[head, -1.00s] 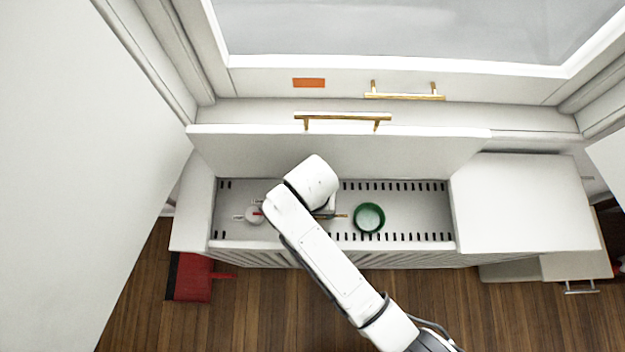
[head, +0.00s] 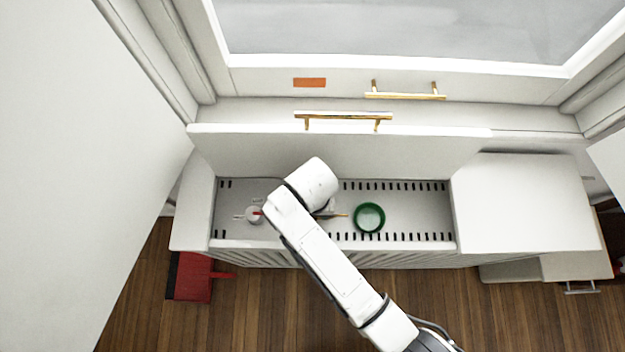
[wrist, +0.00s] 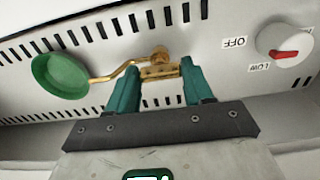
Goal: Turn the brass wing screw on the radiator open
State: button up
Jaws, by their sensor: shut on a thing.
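The brass wing screw (wrist: 160,72) shows in the wrist view on the white radiator panel (wrist: 215,30), at the base of a bent brass spout (wrist: 118,73). My gripper (wrist: 159,69) has its two teal fingers on either side of the screw and is shut on it. The spout runs left toward a green cup (wrist: 61,76). In the head view my white arm hides the screw and the gripper; only the spout's tip (head: 341,215) shows, left of the green cup (head: 369,204).
A round white knob with a red pointer (wrist: 284,41), labelled OFF and LOW, sits right of my gripper. A hinged white lid with a brass handle (head: 343,115) stands behind the slotted radiator top. A red item (head: 190,277) lies on the wooden floor at left.

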jog(key=shift+r+p, duration=0.1)
jog(key=shift+p, duration=0.25)
jog(key=n+p, duration=0.2)
jog(key=n, duration=0.1)
jog(key=shift+r, duration=0.1)
jog(key=n+p, duration=0.3)
jog(key=shift+n, duration=0.3)
jog(key=n+p, duration=0.2)
jog(key=n, duration=0.2)
jog(key=shift+n+p, duration=0.6)
jog(key=shift+n, duration=1.2)
jog(key=shift+w+n, duration=0.1)
jog(key=shift+n, duration=0.2)
jog(key=o, duration=1)
jog(key=shift+f, duration=0.2)
